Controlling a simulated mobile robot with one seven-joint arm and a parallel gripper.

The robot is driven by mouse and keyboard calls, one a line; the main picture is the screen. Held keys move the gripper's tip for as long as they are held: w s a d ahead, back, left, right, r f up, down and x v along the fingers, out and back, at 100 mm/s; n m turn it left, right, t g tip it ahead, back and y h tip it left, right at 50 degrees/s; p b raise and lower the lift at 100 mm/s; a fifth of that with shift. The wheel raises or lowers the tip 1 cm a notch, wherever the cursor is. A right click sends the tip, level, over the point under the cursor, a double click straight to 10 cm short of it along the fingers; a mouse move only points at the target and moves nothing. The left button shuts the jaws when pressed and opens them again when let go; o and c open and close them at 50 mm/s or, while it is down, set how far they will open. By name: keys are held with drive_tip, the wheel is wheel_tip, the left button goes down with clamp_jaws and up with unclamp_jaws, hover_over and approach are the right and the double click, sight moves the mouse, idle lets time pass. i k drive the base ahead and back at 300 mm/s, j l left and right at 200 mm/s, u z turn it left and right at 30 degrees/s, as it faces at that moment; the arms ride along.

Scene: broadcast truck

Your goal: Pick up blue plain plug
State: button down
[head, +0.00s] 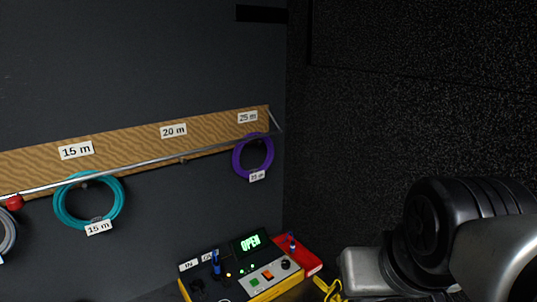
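Two small blue upright pieces show in the head view, low in the picture. One blue plug-like piece (216,263) stands on the left part of the yellow-edged control box, by its label. The other blue piece (291,242) stands at the red box behind and to the right. Both are too small to tell which is plain, or how deep they sit. My arm's dark and silver links fill the lower right, to the right of both pieces. My gripper itself is not in view.
The control box (263,294) has a lit "OPEN" display, buttons and a knob. The red box (306,259) adjoins it. A yellow item (329,288) lies near my arm. Teal (61,209) and purple (238,158) cable coils hang on the left wall below a wooden board (120,146).

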sight(216, 266)
drive_tip(key=u, duration=0.9)
drive_tip(key=k+j+z, duration=0.15)
drive_tip(key=k+j, duration=0.1)
drive_tip(key=j, duration=0.05)
